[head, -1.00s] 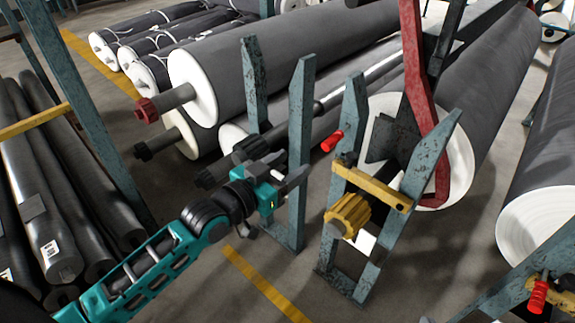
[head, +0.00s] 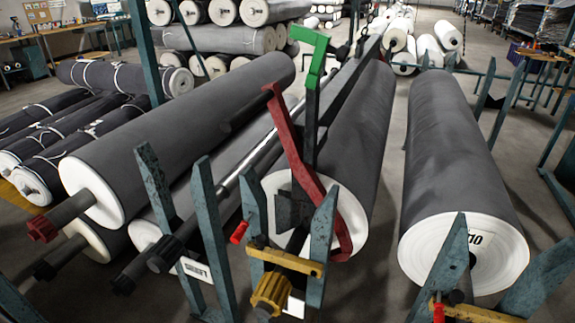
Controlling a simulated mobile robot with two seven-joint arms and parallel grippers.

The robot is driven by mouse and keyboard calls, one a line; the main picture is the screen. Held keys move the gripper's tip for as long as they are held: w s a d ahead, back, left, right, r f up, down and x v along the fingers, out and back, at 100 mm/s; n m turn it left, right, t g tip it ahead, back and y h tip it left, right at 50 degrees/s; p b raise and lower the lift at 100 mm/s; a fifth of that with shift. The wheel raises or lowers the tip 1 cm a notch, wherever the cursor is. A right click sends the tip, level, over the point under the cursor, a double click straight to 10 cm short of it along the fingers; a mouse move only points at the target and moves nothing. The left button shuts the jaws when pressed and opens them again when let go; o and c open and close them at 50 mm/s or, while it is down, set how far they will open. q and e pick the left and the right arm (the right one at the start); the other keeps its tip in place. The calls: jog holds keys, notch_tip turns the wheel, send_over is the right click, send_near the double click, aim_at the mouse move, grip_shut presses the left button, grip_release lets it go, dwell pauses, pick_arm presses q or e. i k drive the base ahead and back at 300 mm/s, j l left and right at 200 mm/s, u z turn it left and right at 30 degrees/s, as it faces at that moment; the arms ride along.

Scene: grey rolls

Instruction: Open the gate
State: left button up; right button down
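A yellow ribbed knob (head: 270,293) sits just below the bar. A grey roll (head: 352,150) with a white end lies behind the posts. A second yellow bar (head: 478,314) with a red handle (head: 438,313) is cut off at the lower right. Neither of my grippers is in view.
A red lever arm (head: 300,165) and a green bracket (head: 314,58) rise behind the yellow bar. Large grey rolls lie left (head: 190,130) and right (head: 452,160). Two more posts (head: 212,240) stand to the left, with dark shaft ends (head: 165,258) by them. Some floor shows between the rolls.

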aim_at(258, 250)
jog(key=j+z, duration=0.25)
jog(key=z, duration=0.15)
jog(key=i+j+z, duration=0.1)
jog(key=j+z, duration=0.15)
jog(key=z, duration=0.2)
jog(key=i+j+z, duration=0.1)
jog(key=j+z, duration=0.15)
